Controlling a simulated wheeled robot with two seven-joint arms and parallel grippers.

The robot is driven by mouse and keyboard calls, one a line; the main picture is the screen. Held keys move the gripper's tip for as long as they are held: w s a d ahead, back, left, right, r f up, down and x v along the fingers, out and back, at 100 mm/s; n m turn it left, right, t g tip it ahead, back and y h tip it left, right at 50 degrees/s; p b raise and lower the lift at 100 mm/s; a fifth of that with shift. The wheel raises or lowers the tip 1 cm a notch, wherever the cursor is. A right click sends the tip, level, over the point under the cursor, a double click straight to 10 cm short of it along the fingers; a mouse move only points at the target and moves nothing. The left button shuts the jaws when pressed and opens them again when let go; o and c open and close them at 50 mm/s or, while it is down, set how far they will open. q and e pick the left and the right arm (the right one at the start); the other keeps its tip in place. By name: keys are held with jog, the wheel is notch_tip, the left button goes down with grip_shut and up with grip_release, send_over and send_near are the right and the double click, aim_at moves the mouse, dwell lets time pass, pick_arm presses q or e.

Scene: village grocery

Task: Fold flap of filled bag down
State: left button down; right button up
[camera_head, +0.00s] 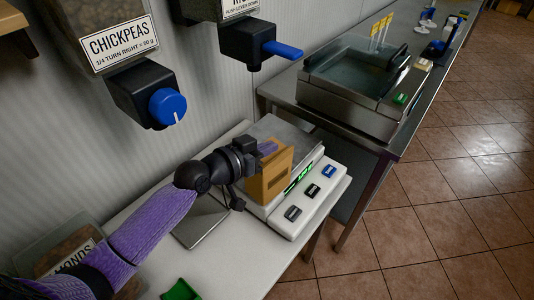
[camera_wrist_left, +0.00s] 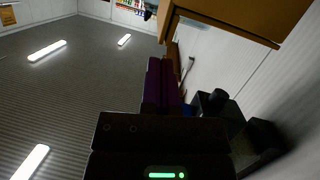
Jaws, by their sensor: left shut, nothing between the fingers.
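A brown paper bag (camera_head: 275,178) stands upright on the weighing scale, at the middle of the head view. My left gripper (camera_head: 266,149) is at the upper edge of the bag, its purple fingers shut and empty. It partly hides the bag's top, so I cannot tell how the flap lies or whether the fingers touch it. My right gripper is not in view.
The scale (camera_head: 325,182) has a green display and several buttons, on a white counter (camera_head: 245,262). A chickpeas dispenser (camera_head: 146,95) with a blue knob hangs on the wall. A metal basin (camera_head: 345,85) stands on the bench behind. A green object (camera_head: 181,290) lies at the counter's front.

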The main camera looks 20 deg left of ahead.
aim_at(279, 156)
pick_arm(q)
jog(key=shift+d+f, duration=0.1)
jog(key=shift+f, duration=0.4)
jog(key=shift+s+d+f+b, duration=0.1)
jog(key=shift+d+f+b, duration=0.05)
jog(key=shift+f+b, duration=0.45)
jog(key=shift+s+d+f, duration=0.15)
jog(key=shift+d+f, duration=0.05)
jog(key=shift+f, duration=0.15)
notch_tip(279, 156, up, 5)
jog(key=p, duration=0.5)
jog(key=p+v, duration=0.1)
jog(key=v, duration=0.8)
jog(key=shift+s+f, duration=0.25)
jog(key=shift+s, duration=0.25)
